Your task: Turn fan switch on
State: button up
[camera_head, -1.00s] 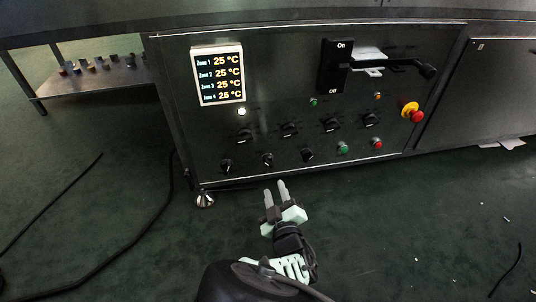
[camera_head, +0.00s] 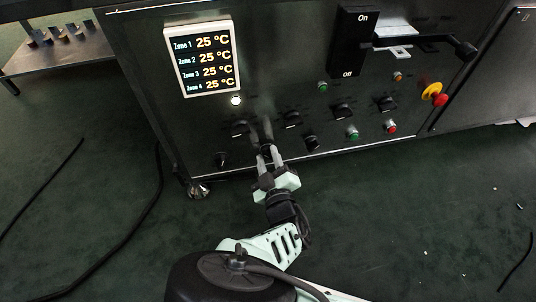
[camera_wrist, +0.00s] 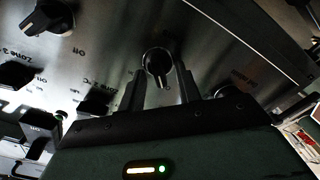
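A black rotary knob (camera_wrist: 157,61) in the lower row of the control panel (camera_head: 285,60) lies between the fingertips of my gripper (camera_wrist: 160,76) in the wrist view. The fingers are apart, one on each side, with a gap to the knob. In the head view my gripper (camera_head: 268,152) reaches up to the panel's lower edge and partly covers this middle lower knob. Other lower-row knobs sit to its left (camera_head: 222,160) and right (camera_head: 311,143). I cannot read which knob is labelled as the fan switch.
Zone knobs (camera_head: 292,119) stand in the row above. A temperature display (camera_head: 204,58), a large on/off lever (camera_head: 425,42), a green button (camera_head: 352,133), a red button (camera_head: 391,126) and a red-yellow emergency stop (camera_head: 435,93) are on the panel. Cables (camera_head: 150,205) lie on the floor.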

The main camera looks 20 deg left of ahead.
jog(key=c, duration=0.7)
